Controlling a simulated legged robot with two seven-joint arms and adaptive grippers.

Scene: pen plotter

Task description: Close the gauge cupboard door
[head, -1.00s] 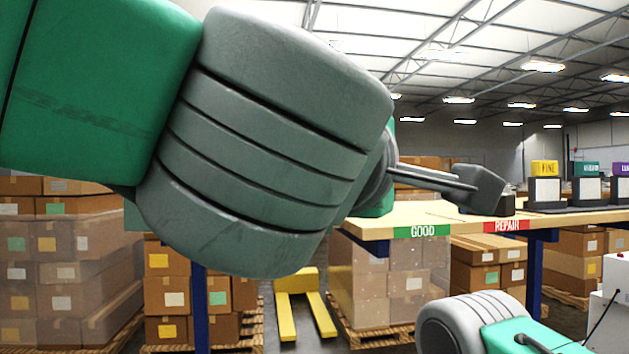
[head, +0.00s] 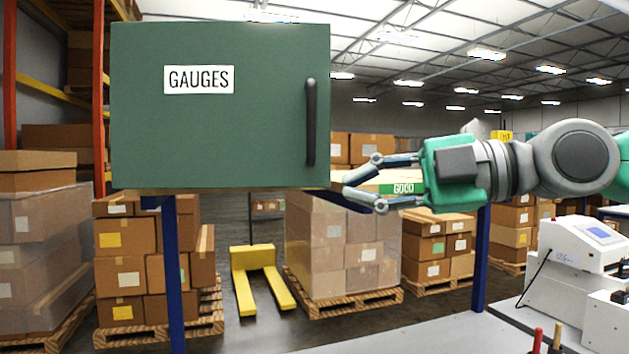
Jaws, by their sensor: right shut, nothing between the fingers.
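The gauge cupboard door (head: 220,125) is a dark green panel facing me at the upper left in the head view. It carries a white label reading GAUGES (head: 199,80) and a black upright handle (head: 310,122) near its right edge. No open gap shows, and the cupboard body behind is hidden, so I cannot tell if the door sits fully shut. My right gripper (head: 338,184) reaches in from the right. Its fingertips meet, empty, by the door's lower right corner, below the handle; I cannot tell if they touch it. My left gripper is out of view.
Boxes on pallets (head: 345,302) and a yellow pallet jack (head: 262,280) stand beyond. A white machine (head: 580,248) is on a grey table (head: 430,338) at the lower right.

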